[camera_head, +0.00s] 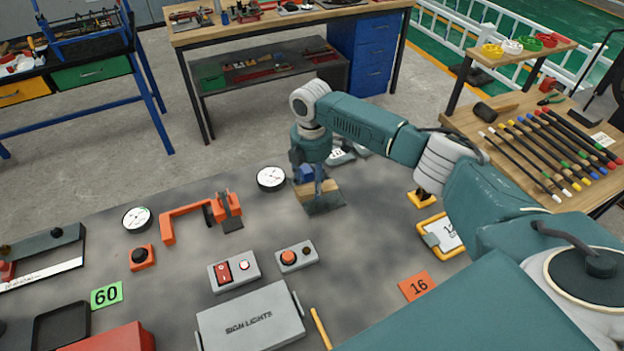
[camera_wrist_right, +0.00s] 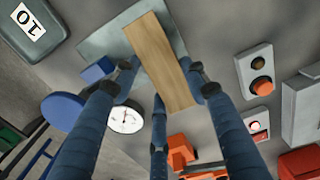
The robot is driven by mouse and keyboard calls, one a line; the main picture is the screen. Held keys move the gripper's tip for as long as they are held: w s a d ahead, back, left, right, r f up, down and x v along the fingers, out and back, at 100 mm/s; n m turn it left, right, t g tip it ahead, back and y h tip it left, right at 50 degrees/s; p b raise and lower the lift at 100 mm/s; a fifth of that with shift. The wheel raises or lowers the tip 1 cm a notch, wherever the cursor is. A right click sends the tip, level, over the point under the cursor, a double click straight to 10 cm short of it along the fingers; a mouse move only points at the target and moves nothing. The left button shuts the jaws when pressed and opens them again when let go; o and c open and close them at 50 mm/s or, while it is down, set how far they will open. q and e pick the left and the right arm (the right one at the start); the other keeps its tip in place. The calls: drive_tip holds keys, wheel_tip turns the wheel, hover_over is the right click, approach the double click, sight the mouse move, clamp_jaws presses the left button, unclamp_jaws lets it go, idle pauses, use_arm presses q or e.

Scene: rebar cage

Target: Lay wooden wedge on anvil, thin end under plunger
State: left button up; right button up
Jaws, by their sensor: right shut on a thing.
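The wooden wedge (camera_wrist_right: 160,62) is a pale tan block, seen end to end in the wrist view. My right gripper (camera_wrist_right: 165,76) is shut on it, with blue fingers on both sides. In the head view the gripper (camera_head: 318,188) points down over the bench, partly hiding the wedge (camera_head: 333,187). A flat grey plate (camera_head: 325,206) lies below the wedge; I cannot tell if they touch or if this is the anvil. An orange bracket-shaped tool (camera_head: 182,212) with dark parts stands to the left. I cannot clearly identify the plunger. My left gripper is not in view.
White dials (camera_head: 271,179) (camera_head: 138,218) lie near the orange tool. Two switch boxes (camera_head: 234,271) (camera_head: 297,257) and a grey box marked SIGN LIGHTS (camera_head: 250,319) are nearer.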

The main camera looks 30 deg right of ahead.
sight(312, 201)
drive_tip(key=shift+f+b, duration=1.2)
drive_tip(key=shift+f, duration=1.4)
drive_tip(key=o, duration=1.2)
drive_tip(key=shift+r, duration=0.1)
